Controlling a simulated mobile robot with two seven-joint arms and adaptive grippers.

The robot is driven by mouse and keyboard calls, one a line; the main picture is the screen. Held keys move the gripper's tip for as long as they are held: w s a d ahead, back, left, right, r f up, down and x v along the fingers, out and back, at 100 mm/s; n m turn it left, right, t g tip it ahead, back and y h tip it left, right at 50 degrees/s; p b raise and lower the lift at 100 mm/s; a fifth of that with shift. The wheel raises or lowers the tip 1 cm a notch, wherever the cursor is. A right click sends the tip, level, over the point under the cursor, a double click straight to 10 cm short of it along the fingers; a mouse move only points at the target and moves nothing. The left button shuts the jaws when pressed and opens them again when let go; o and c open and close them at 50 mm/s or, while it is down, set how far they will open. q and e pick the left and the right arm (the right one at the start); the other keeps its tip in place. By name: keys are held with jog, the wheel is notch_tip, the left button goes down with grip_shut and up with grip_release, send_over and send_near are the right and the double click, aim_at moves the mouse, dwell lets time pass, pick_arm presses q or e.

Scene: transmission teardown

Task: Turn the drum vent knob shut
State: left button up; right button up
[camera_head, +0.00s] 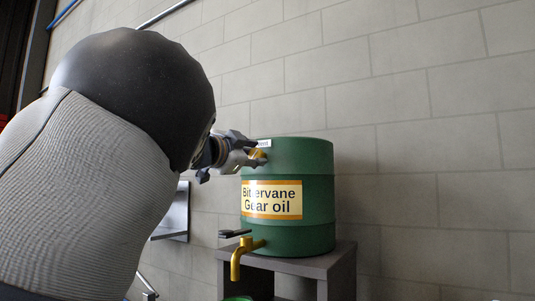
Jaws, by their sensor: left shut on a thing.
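The green drum (305,210) stands upright in the camera_head view, with a yellow label reading "Bittervane Gear oil". The drum vent knob (260,153) is a small yellow part high on the drum's left side, just below a small white tag. My left gripper (257,156) reaches it from the left and is shut on the knob. The fingers cover part of the knob, so its turn position cannot be told. My left arm fills the left of the view. My right gripper is not in view.
The drum rests on a grey stand (335,265). A brass tap (240,255) with a dark lever sticks out low at the drum's front left. A green container (238,298) shows partly below the tap. A grey block wall (430,130) is behind.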

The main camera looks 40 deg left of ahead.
pick_arm(q)
jog(key=m, duration=0.5)
jog(key=shift+w+a+m, duration=0.1)
jog(key=shift+a+m, duration=0.05)
jog(key=shift+m, duration=0.25)
jog(key=shift+r+m+t+h, duration=0.1)
jog(key=shift+m+t+h, duration=0.25)
jog(key=shift+m, duration=2.05)
jog(key=shift+r+h, duration=0.1)
jog(key=shift+h, duration=0.15)
jog(key=o, duration=1.1)
jog(key=shift+a, duration=0.1)
jog(key=shift+f, duration=0.2)
jog(key=s, duration=0.4)
jog(key=s+d, duration=0.1)
jog(key=s, duration=0.3)
jog(key=s+f, duration=0.1)
jog(key=s, duration=0.3)
jog(key=shift+d, duration=0.15)
